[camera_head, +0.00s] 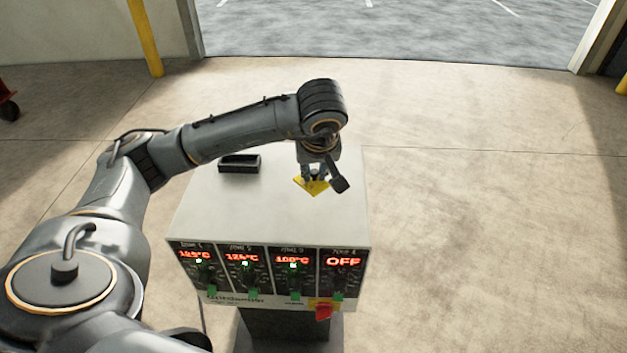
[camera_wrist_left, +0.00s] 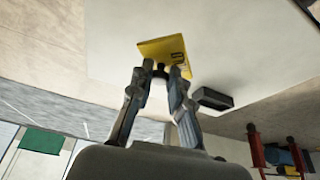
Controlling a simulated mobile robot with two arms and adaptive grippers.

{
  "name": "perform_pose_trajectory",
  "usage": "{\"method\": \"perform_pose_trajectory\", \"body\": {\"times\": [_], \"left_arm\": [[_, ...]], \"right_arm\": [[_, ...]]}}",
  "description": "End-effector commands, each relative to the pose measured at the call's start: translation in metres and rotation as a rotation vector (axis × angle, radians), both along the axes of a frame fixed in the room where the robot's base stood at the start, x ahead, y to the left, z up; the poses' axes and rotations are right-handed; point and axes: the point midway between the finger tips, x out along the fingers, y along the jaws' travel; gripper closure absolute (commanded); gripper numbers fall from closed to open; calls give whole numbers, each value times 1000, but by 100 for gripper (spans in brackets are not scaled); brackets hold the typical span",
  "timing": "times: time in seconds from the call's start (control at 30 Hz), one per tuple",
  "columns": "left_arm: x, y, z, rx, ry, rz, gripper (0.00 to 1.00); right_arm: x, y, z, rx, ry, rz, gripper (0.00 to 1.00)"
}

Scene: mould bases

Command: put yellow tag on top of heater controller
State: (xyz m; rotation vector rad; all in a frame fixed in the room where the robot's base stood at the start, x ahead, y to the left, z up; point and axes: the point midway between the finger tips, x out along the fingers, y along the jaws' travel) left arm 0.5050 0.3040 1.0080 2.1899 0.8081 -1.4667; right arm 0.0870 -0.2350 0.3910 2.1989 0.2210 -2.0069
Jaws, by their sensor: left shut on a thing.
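The heater controller (camera_head: 262,208) is a pale box with a flat top and a dark front panel with red digital readouts, one reading OFF. My left gripper (camera_head: 315,178) is over the right part of its top, pointing down. It is shut on the yellow tag (camera_head: 308,187), which shows under the fingers. In the left wrist view the yellow tag (camera_wrist_left: 165,50) is at the fingertips of the left gripper (camera_wrist_left: 160,72), against the pale top. I cannot tell whether the tag touches the top. My right gripper is not in view.
A black handle (camera_head: 239,163) is on the controller's top at the back left. A red and yellow switch (camera_head: 323,310) sits at the front lower right. A yellow post (camera_head: 146,38) stands at the back left. The floor to the right is clear.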

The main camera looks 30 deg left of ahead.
Motion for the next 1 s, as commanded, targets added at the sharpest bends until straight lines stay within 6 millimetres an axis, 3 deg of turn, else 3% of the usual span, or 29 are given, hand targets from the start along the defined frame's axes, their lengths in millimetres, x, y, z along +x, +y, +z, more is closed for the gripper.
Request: {"method": "perform_pose_trajectory", "body": {"times": [0.1, 0.37, 0.6, 1.0], "left_arm": [[12, 9, -16, 0, 1, 4, 100], [25, 18, -36, -1, 1, 3, 100], [25, 18, -65, -1, 1, 0, 100], [26, 18, -72, 0, -3, 0, 100]], "right_arm": [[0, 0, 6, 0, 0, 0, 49], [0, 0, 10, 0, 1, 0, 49], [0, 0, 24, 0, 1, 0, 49], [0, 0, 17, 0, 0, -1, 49]]}}
